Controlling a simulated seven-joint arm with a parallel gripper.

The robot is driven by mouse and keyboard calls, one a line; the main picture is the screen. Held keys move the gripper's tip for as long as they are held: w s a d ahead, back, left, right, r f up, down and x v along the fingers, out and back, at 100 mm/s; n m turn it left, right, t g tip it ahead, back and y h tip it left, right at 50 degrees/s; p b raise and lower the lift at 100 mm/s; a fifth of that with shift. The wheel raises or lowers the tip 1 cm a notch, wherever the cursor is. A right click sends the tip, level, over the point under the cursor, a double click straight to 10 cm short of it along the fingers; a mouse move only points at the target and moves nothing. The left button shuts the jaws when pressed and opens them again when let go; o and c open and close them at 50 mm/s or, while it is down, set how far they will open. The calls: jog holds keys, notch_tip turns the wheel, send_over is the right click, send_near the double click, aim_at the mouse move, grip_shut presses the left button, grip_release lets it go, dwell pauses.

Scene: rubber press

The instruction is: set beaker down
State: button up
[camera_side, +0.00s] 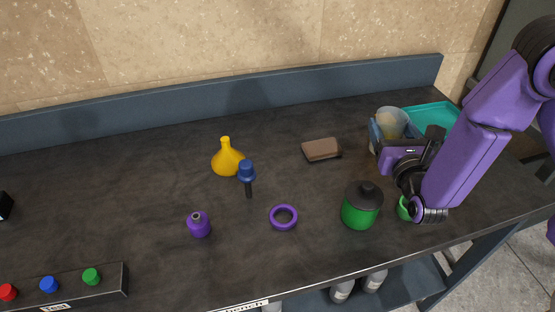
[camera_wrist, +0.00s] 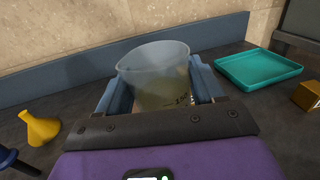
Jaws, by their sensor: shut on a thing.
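The beaker (camera_side: 396,120) is a clear, cloudy cup at the right rear of the bench, left of a teal tray. It also shows in the wrist view (camera_wrist: 153,72), upright or nearly so, with graduation marks and something pale in its lower part. My gripper (camera_side: 388,133) is shut on the beaker, with a blue finger on each side of it in the wrist view (camera_wrist: 160,92). The gripper body hides the beaker's base, so I cannot tell whether it touches the bench.
The teal tray (camera_side: 437,115) looks empty. A brown block (camera_side: 321,149), green jar (camera_side: 361,208), purple ring (camera_side: 284,217), purple bottle (camera_side: 199,225), blue-headed tool (camera_side: 247,172) and yellow flask (camera_side: 227,160) stand left. A gold block (camera_wrist: 307,96) is right. A wall bounds the back.

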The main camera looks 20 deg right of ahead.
jog(key=w+a+r+n+y, duration=0.2)
jog(key=a+r+y, duration=0.1)
jog(key=a, duration=1)
jog(key=shift+t, duration=0.3)
jog(key=shift+w+a+f, duration=1.3)
jog(key=shift+w+f, duration=0.55)
jog(key=shift+f, duration=0.35)
jog(key=shift+w+a+f, duration=1.3)
jog(key=shift+w+f, duration=0.6)
jog(key=shift+f, duration=0.3)
jog(key=shift+w+a+f, duration=1.3)
jog(key=shift+w+f, duration=0.55)
jog(key=shift+f, duration=0.35)
jog(key=shift+f, duration=0.15)
jog(key=o, duration=1.1)
jog(key=shift+o, duration=0.2)
